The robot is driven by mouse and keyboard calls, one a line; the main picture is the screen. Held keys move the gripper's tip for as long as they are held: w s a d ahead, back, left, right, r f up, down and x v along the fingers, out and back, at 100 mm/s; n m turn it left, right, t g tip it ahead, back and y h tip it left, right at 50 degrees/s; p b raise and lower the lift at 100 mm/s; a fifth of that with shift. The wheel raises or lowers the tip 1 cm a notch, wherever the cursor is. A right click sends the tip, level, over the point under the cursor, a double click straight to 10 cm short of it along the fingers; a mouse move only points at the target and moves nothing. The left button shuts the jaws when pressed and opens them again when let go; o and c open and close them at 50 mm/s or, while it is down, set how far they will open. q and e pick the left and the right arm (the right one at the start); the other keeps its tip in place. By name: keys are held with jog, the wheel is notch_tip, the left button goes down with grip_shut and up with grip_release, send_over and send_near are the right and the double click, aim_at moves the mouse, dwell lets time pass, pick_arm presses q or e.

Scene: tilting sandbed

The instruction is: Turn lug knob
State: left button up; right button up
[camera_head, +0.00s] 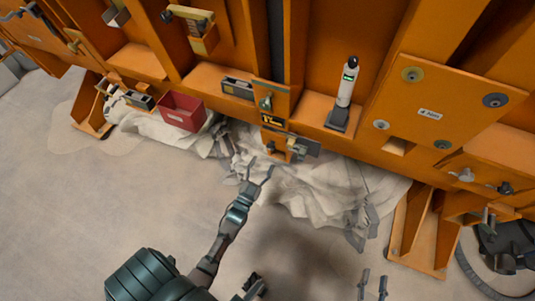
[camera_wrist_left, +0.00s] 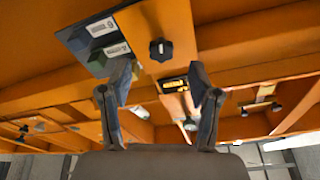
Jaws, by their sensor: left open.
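A black lobed knob (camera_wrist_left: 160,49) sits on an orange plate in the left wrist view, above and between the fingertips. In the head view a small dark knob (camera_head: 272,147) shows at the bottom of the central orange bracket, and another knob (camera_head: 266,102) is higher on it. My left gripper (camera_head: 259,168) is open and empty, just below and in front of the lower knob. Its two fingers also show spread in the left wrist view (camera_wrist_left: 163,82), apart from the knob. My right gripper (camera_head: 373,280) shows only two separated fingers at the bottom edge; it looks open and empty.
The large orange frame (camera_head: 420,100) fills the back. Crumpled pale sheeting (camera_head: 320,185) lies beneath. A grey box (camera_head: 305,145) adjoins the lower knob. The floor at left is clear.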

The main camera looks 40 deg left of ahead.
pick_arm(q)
jog(key=v, duration=0.5)
jog(key=shift+s+f, duration=0.15)
jog(key=shift+f, duration=0.05)
